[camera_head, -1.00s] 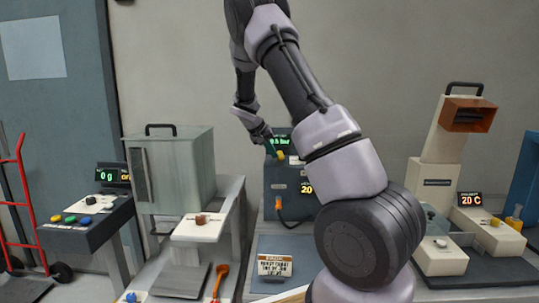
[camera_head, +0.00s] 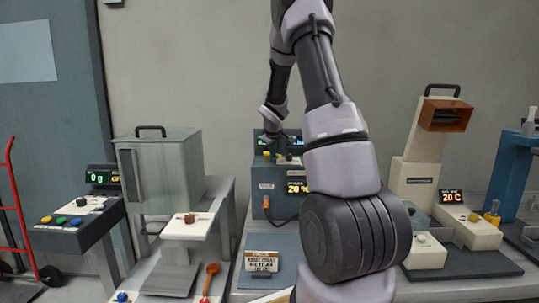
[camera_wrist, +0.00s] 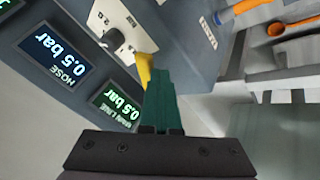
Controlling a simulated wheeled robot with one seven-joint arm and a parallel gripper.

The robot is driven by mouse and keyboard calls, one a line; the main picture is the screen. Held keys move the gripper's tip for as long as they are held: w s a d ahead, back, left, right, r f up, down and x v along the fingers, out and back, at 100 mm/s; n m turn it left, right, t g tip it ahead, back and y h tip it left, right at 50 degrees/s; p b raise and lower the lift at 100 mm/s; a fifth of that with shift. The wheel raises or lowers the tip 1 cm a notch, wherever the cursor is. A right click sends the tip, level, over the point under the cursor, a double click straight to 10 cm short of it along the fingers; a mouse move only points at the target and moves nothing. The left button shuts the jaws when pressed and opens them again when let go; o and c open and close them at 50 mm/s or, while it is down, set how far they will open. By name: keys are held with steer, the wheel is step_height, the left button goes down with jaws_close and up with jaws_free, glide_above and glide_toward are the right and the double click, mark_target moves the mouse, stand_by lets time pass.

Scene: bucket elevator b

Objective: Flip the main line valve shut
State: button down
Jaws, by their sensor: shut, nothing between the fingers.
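The yellow valve lever (camera_wrist: 144,68) sticks out from the grey-blue control box in the wrist view, beside a green display (camera_wrist: 118,105) reading "MAIN LINE 0.5 bar". It also shows in the head view (camera_head: 267,155) as a small yellow spot at the upper front of the box (camera_head: 268,180). My gripper (camera_wrist: 165,75) has green fingers, shut and empty. The fingertips are right beside the lever in the wrist view and overlap its edge; I cannot tell whether they touch. In the head view my gripper (camera_head: 281,148) hangs over the box's upper front.
A dark knob (camera_wrist: 115,38) marked "2.0" and a HOSE display (camera_wrist: 54,53) reading 0.5 bar are on the same panel. An orange hose fitting (camera_head: 266,202) is low on the box. A clear cabinet (camera_head: 165,170) stands left, and a cream machine (camera_head: 410,177) stands right.

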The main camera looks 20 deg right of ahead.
mark_target(282, 164)
steer(key=shift+d+n+t+y, duration=0.3)
steer(key=shift+d+n+y, duration=0.85)
steer(key=shift+n, duration=0.45)
steer(key=shift+w+d+n+y, duration=0.25)
steer(key=shift+d+n+y, duration=0.25)
steer(key=shift+n, duration=0.4)
steer(key=shift+w+d, duration=0.3)
steer(key=shift+d, duration=0.35)
steer(key=shift+w+d+r, duration=0.1)
steer(key=shift+d, duration=0.1)
